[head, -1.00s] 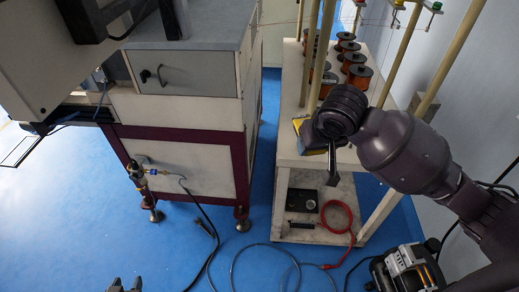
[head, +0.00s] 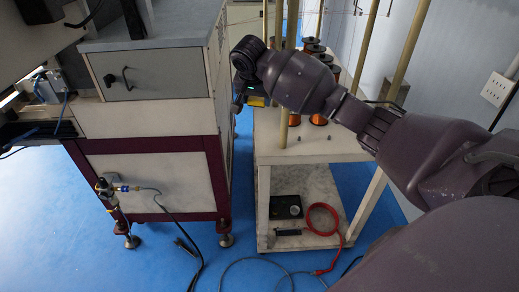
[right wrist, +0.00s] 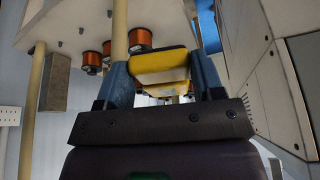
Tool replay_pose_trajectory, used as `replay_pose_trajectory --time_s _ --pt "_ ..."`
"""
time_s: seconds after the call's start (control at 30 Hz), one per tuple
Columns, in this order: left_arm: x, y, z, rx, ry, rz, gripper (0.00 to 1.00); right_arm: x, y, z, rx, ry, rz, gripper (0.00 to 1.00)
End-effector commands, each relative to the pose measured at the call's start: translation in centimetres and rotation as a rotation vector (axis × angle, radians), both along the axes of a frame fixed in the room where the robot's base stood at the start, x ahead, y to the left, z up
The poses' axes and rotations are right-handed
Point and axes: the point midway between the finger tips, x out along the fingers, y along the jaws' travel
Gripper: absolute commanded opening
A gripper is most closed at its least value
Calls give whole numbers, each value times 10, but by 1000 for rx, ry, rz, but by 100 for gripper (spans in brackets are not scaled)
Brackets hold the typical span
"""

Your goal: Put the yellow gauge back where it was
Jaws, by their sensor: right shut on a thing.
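The yellow gauge (right wrist: 160,68) sits between the two blue fingers of my right gripper (right wrist: 162,75) in the right wrist view. The fingers are shut on it from both sides. In the head view, my right gripper (head: 252,92) hangs at the left edge of the white rack, near the grey cabinet. Only a small yellow patch of the gauge (head: 257,101) shows there, the rest hidden by the wrist and gripper. The gauge looks held clear of the rack top, but the exact gap cannot be told. My left gripper is not in view.
The white rack (head: 330,150) carries copper wire spools (head: 319,118) and upright wooden poles (head: 408,50). The grey drawer cabinet (head: 160,75) stands left, across a narrow gap. A red cable (head: 322,208) and a black box (head: 286,207) lie on the lower shelf.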

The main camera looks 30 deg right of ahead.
Motion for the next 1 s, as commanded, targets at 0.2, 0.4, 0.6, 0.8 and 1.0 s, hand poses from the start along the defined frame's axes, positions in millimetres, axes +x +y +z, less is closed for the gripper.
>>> replay_pose_trajectory --time_s 0.2,0.4,0.6,0.8,1.0 --pt "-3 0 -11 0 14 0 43 10 -22 -9 2 -4 -106 30" --pt "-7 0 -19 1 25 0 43 10 -24 -45 1 1 -113 30" --pt "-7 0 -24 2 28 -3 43 10 -23 -90 0 0 -112 30" --pt "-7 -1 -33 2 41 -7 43 9 -23 -130 0 0 -111 30" --pt "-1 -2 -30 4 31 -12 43 10 -23 -148 1 -4 -110 30"
